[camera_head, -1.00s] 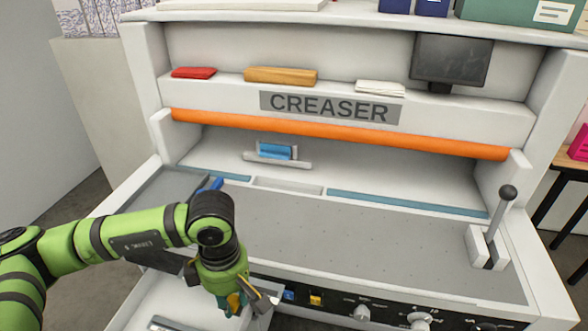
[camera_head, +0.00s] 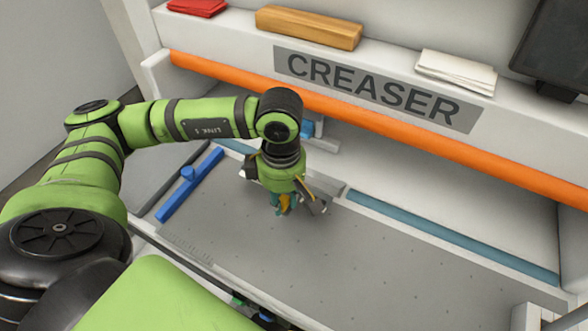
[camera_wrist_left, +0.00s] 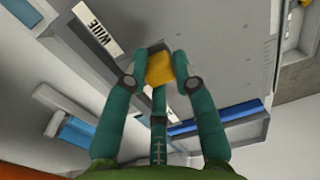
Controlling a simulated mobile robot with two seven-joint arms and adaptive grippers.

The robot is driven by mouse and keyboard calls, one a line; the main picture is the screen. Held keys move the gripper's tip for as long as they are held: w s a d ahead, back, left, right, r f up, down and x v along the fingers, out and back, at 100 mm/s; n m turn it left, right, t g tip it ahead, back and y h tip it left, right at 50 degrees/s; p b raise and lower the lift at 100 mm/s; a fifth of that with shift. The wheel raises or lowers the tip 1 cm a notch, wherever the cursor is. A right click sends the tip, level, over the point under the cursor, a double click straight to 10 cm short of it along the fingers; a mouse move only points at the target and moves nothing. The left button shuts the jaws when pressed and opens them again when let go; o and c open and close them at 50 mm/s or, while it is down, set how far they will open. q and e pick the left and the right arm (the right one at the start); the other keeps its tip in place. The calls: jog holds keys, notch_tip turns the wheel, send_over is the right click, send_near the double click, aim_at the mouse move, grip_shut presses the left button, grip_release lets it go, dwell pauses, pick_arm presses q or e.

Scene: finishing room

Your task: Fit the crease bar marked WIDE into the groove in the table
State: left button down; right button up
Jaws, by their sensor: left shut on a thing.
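My left gripper (camera_head: 284,207) is over the grey table bed, with its teal fingers pointing down. In the left wrist view its fingers (camera_wrist_left: 160,78) are shut on a yellow grip (camera_wrist_left: 159,68), which I take as part of the crease bar. A white label reading WIDE (camera_wrist_left: 97,34) shows just left of the fingers; how it joins the grip is hidden. The groove area lies behind the gripper, between two teal strips, the right one (camera_head: 450,238) plain to see. My arm partly covers it, and I cannot tell whether the bar touches it. My right gripper is not in view.
A blue fence (camera_head: 190,185) lies on the left of the bed (camera_head: 400,265). An orange roller (camera_head: 400,135) crosses above the back, under the CREASER sign (camera_head: 375,88). The bed right of the gripper is clear.

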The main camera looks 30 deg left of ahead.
pick_arm(q)
jog(key=shift+w+f, duration=0.1)
jog(key=shift+w, duration=0.35)
jog(key=shift+w+f, duration=0.1)
jog(key=shift+w, duration=0.3)
jog(key=w, duration=0.2)
jog(key=w+f+b, duration=0.1)
jog(key=w, duration=0.2)
jog(key=shift+a+f, duration=0.15)
jog(key=shift+a, duration=0.05)
jog(key=w, duration=0.2)
jog(key=shift+w+f, duration=0.3)
jog(key=shift+f, duration=0.05)
jog(key=shift+f+b, duration=0.5)
jog(key=shift+b, duration=0.2)
jog(key=shift+f+b, duration=0.7)
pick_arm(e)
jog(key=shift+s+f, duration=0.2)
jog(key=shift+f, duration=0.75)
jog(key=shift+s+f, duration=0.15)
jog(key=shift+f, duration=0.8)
pick_arm(q)
jog(key=shift+f+b, duration=0.1)
jog(key=shift+b, duration=0.25)
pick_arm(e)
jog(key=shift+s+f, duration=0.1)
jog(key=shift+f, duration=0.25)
